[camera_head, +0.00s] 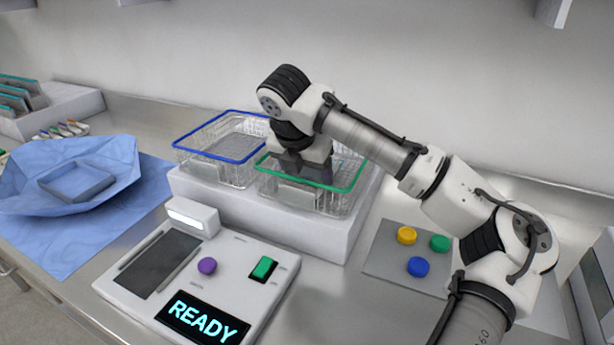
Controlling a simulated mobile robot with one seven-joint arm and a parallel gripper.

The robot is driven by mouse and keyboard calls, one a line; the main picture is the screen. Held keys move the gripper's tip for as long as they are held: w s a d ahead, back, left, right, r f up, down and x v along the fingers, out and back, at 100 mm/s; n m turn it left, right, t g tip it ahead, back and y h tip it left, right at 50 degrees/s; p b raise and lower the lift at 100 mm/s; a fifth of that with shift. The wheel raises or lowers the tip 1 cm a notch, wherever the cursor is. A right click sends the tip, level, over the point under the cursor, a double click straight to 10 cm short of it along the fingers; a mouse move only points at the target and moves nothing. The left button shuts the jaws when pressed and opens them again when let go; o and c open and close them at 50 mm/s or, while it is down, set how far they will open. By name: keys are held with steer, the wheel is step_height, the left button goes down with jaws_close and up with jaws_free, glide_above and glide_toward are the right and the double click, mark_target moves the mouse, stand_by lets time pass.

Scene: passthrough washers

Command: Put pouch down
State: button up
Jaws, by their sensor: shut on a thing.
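My gripper (303,175) reaches down into the green-rimmed wire basket (345,190). Its dark fingers are shut on the pouch, which is mostly hidden behind the fingers and the basket's front wall. I cannot tell whether the pouch touches the basket floor. The blue-rimmed wire basket (190,141) stands just to the left, and no pouch can be made out in it. Both baskets stand on a white raised block (243,210).
A sealer-like device (225,265) with a "READY" display stands in front. Blue wrap (45,205) with a tray-shaped recess lies left. Yellow, green and blue caps (407,235) sit on a grey plate at right. A file rack (30,95) stands back left.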

steer(key=shift+f, duration=0.75)
steer(key=shift+f, duration=0.1)
steer(key=o, duration=1)
steer(key=v, duration=1.2)
steer(key=shift+b, duration=0.35)
